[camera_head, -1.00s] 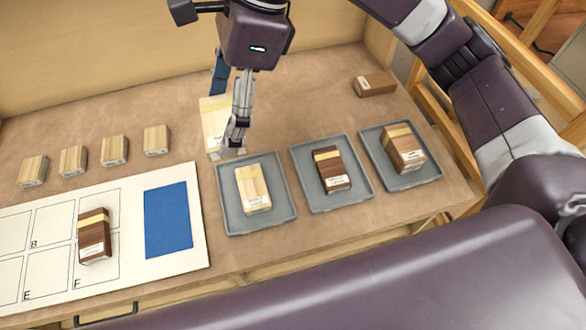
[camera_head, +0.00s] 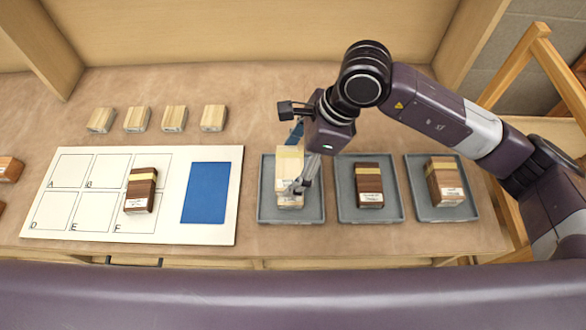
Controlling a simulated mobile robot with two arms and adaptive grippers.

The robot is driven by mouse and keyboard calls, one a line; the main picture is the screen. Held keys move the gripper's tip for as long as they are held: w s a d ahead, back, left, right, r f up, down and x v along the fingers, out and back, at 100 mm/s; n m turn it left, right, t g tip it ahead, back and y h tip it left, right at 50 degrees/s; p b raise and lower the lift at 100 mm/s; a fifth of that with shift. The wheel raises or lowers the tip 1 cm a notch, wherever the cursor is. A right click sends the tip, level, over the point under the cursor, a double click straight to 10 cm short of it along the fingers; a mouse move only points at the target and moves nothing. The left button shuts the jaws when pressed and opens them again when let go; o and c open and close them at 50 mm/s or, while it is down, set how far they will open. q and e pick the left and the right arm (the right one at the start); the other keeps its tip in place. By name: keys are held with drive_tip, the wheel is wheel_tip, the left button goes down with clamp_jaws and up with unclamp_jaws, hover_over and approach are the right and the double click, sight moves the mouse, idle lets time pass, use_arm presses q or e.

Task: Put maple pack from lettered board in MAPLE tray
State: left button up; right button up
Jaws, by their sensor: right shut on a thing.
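My right gripper (camera_head: 303,182) is shut on a pale maple pack (camera_head: 289,162). It holds the pack over the left grey tray (camera_head: 264,213). Another pale pack (camera_head: 291,200) lies in that tray, partly hidden behind the held pack and the fingers. I cannot tell whether the two packs touch. The lettered board (camera_head: 100,228) lies to the left, with a blue patch (camera_head: 207,192). A dark brown pack with a pale band (camera_head: 140,190) stands on it, around cells C and F. My left gripper is not in view.
The middle tray (camera_head: 345,210) holds a dark pack (camera_head: 369,185) and the right tray (camera_head: 416,209) a brown one (camera_head: 446,182). Several pale blocks (camera_head: 173,119) stand in a row behind the board. A brown block (camera_head: 9,169) sits at the left edge.

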sight(293, 173)
wheel_tip(293, 173, down, 4)
drive_tip(key=shift+p, duration=0.5)
drive_tip(key=shift+f, duration=0.2)
drive_tip(key=shift+f+b, duration=0.2)
drive_tip(key=shift+b, duration=0.15)
drive_tip(key=o, duration=1.2)
drive_tip(key=shift+r, duration=0.1)
drive_tip(key=shift+r, duration=0.1)
drive_tip(key=shift+r+p, duration=0.2)
drive_tip(key=shift+p, duration=0.3)
drive_tip(key=shift+b+v, duration=2.1)
drive_tip(key=shift+v, duration=3.75)
